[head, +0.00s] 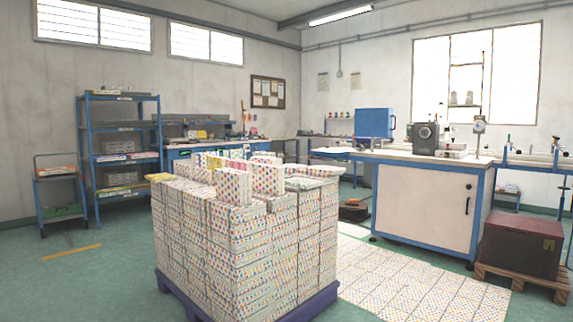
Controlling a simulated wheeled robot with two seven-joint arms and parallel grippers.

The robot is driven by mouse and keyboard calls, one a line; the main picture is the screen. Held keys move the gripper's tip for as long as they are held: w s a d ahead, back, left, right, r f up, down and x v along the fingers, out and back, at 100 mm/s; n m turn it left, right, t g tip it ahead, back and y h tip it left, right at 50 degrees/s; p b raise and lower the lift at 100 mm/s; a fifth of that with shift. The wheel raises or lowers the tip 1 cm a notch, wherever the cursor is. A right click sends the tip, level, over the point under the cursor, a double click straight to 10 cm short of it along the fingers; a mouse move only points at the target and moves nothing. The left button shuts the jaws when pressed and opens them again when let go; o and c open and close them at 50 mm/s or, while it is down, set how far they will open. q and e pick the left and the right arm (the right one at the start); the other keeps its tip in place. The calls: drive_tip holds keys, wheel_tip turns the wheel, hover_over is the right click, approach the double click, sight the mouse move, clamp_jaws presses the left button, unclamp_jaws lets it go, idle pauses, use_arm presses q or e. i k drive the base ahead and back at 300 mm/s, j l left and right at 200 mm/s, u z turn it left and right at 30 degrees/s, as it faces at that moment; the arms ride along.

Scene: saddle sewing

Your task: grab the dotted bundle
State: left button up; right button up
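Several white bundles with coloured dots are stacked in a tall block (245,255) on a purple pallet (312,306), in front of me in the head view. A few dotted bundles stand upright on top; one (233,188) is near the middle and another (267,179) is just right of it. More lie flat on the top, some with yellowish or green faces. I cannot tell which single bundle is the dotted one meant. Neither of my grippers shows in the head view.
A blue-framed workbench (425,205) with machines stands to the right. A dark red chest (520,252) sits on a wooden pallet (535,285). A dotted floor mat (415,285) lies right of the stack. Blue shelves (121,150) and a cart (60,195) stand left. Green floor (90,285) is clear at left.

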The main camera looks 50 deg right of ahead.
sight(199, 160)
drive_tip(key=z, duration=1.3)
drive_tip(key=u, duration=0.3)
drive_tip(key=i+j+u, duration=0.1)
drive_tip(key=i+u, duration=0.2)
drive_tip(key=i, duration=0.3)
drive_tip(key=i+u, duration=0.3)
drive_tip(key=i, duration=0.3)
drive_tip(key=i+u, duration=0.1)
drive_tip(key=i, duration=2.6)
drive_tip(key=i+z, duration=0.1)
drive_tip(key=i, duration=1.55)
drive_tip(key=i+j+z, duration=0.15)
drive_tip(key=i, duration=0.65)
drive_tip(key=i+l+z, duration=0.2)
drive_tip(key=i+z, duration=0.55)
drive_tip(key=i, duration=0.15)
drive_tip(key=i+z, duration=0.4)
drive_tip(key=i+j+z, duration=0.25)
drive_tip(key=i+z, duration=0.15)
drive_tip(key=i+l+z, duration=0.1)
drive_tip(key=i+z, duration=0.2)
drive_tip(key=i, duration=0.15)
drive_tip(key=i+z, duration=0.35)
drive_tip(key=i, duration=0.15)
drive_tip(key=i+j+z, duration=0.3)
drive_tip(key=i, duration=0.15)
drive_tip(key=i+j+z, duration=0.15)
drive_tip(key=i+z, duration=0.15)
drive_tip(key=i, duration=0.15)
